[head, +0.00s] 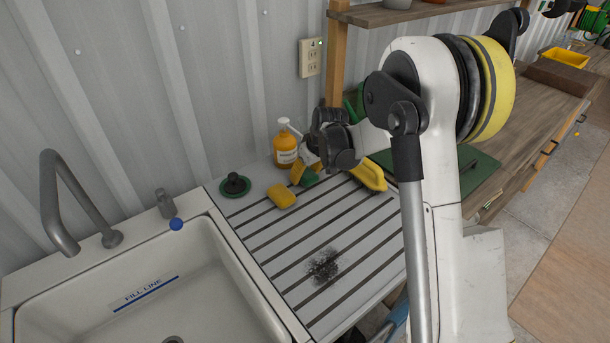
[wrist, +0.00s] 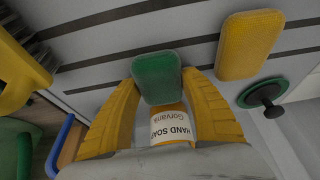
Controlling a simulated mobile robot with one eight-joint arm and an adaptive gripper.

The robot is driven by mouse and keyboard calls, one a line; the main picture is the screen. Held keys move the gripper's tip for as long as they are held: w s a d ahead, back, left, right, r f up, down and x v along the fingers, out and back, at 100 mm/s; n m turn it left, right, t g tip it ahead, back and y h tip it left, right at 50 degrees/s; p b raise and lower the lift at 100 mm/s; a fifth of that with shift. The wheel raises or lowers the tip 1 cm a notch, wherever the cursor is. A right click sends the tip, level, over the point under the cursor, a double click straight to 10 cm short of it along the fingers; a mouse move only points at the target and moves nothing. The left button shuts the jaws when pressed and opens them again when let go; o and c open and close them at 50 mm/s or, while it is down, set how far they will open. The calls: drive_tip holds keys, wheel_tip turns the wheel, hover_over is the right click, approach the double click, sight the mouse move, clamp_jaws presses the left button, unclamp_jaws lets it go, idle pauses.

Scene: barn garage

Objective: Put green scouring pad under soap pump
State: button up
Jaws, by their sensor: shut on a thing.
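The green scouring pad (wrist: 157,78) sits between the yellow fingertips of my gripper (wrist: 156,88), which is shut on it. In the head view, the pad (head: 309,180) shows just below the gripper's fingers (head: 299,173), low over the drainboard. I cannot tell whether it touches the board. The soap pump (head: 286,150) is an orange bottle with a white pump head, upright at the back by the wall, just left of the gripper. In the wrist view, its "HAND SOAP" label (wrist: 170,129) shows between my fingers, partly hidden by the pad and the gripper.
A yellow sponge (head: 281,196) and a green sink plug with a dark knob (head: 235,185) lie on the grooved drainboard (head: 262,240). A yellow object (head: 369,175) lies right of the gripper. A dark smudge (head: 323,266) marks the front. The sink (head: 150,290) is at left.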

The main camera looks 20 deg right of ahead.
drive_tip(key=shift+f, duration=0.2)
drive_tip(key=o, duration=1)
